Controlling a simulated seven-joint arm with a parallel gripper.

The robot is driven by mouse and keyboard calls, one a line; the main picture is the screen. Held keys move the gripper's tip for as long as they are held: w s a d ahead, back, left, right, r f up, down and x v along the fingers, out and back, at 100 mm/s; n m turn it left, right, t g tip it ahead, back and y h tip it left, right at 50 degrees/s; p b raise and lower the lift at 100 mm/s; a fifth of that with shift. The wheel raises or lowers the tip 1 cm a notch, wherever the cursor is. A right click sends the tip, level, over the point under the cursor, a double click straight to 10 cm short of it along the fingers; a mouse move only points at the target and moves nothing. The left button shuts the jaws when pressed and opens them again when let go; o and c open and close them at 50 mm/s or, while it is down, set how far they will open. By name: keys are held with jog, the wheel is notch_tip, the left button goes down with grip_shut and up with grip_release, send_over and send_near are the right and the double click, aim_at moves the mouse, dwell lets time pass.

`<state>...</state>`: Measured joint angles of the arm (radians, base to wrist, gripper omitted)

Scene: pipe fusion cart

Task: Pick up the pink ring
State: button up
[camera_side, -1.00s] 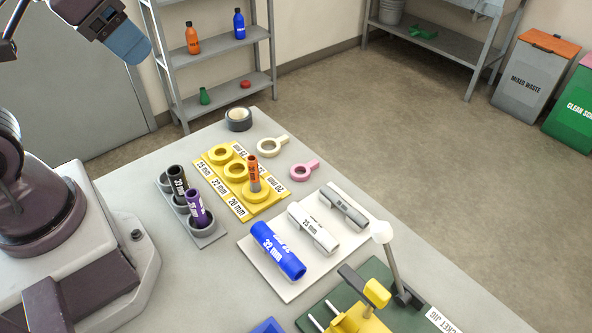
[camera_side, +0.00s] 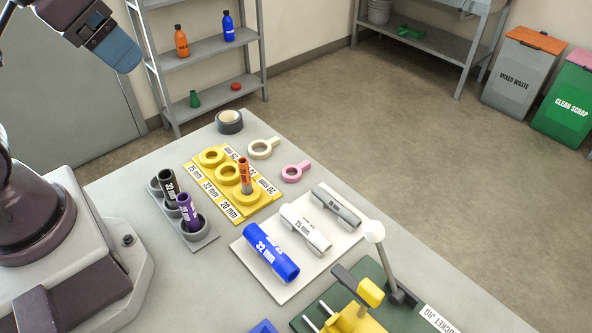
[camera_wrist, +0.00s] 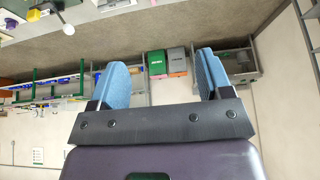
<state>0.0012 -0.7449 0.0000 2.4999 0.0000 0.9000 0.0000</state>
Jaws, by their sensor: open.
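The pink ring (camera_side: 292,174) lies flat on the grey table near its far right edge, with its short handle pointing up and right. It is right of the yellow board and just below a cream ring (camera_side: 260,150) of similar shape. My gripper shows at the upper left in the side view (camera_side: 120,52), high above and well left of the pink ring. In the wrist view my gripper (camera_wrist: 162,82) has its two blue fingers wide apart with nothing between them. The wrist view looks out across the room, and I cannot make out the pink ring there.
A yellow board (camera_side: 262,207) holds yellow rings and an orange tube. A grey rack (camera_side: 203,238) holds dark and purple tubes. A white board (camera_side: 283,290) carries blue, white and grey pipes. A tape roll (camera_side: 229,121) sits at the far corner. A green jig (camera_side: 395,311) stands in front.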

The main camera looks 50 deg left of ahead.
notch_tip(320, 180, down, 2)
jog(key=w+g, duration=0.1)
jog(key=g, duration=0.5)
send_over(301, 166)
notch_tip(301, 166, down, 21)
notch_tip(301, 166, down, 12)
grip_shut()
